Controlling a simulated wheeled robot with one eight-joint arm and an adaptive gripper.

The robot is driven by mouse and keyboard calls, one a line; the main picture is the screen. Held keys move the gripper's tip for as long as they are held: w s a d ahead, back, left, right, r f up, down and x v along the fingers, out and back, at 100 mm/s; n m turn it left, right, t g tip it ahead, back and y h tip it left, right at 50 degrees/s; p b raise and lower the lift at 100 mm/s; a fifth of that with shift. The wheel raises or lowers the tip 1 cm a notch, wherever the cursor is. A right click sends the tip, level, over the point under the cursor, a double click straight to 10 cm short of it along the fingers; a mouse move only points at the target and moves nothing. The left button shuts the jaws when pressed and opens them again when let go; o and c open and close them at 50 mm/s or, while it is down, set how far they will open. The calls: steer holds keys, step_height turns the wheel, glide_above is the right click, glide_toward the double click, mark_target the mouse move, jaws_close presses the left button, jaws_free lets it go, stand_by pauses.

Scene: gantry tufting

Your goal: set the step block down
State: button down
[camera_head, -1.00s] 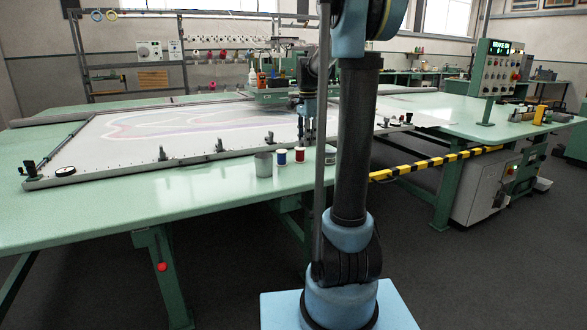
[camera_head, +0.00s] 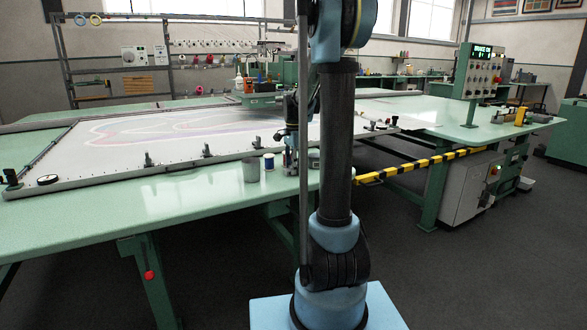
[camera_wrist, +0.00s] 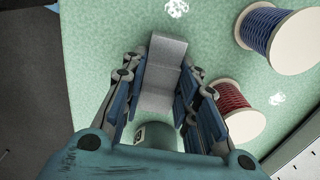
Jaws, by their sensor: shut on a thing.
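The step block (camera_wrist: 162,72) is a grey block with stepped faces, seen between my fingers in the wrist view. My gripper (camera_wrist: 160,78) is shut on it, with blue finger pads on both sides. The block is over the pale green tabletop (camera_wrist: 100,55); I cannot tell whether it touches the surface. In the head view, my gripper (camera_head: 290,160) is low at the table's front edge, beside a small spool, and the block cannot be made out there.
The green table (camera_head: 120,213) is clear at left.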

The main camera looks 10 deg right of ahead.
steer(key=shift+f, duration=0.1)
steer(key=c, duration=1.2)
jaws_free()
steer(key=shift+c, duration=0.2)
step_height(320, 180, up, 11)
steer(key=s+n, duration=0.4)
steer(key=s, duration=0.7)
steer(key=s+f+n+t, duration=0.1)
steer(key=s+f+n, duration=0.4)
steer(key=s+f, duration=0.4)
steer(key=s+f+n+t, duration=0.1)
steer(key=s+f+n, duration=0.4)
steer(key=s+f, duration=0.4)
steer(key=s, duration=0.6)
steer(key=shift+a+n, duration=0.4)
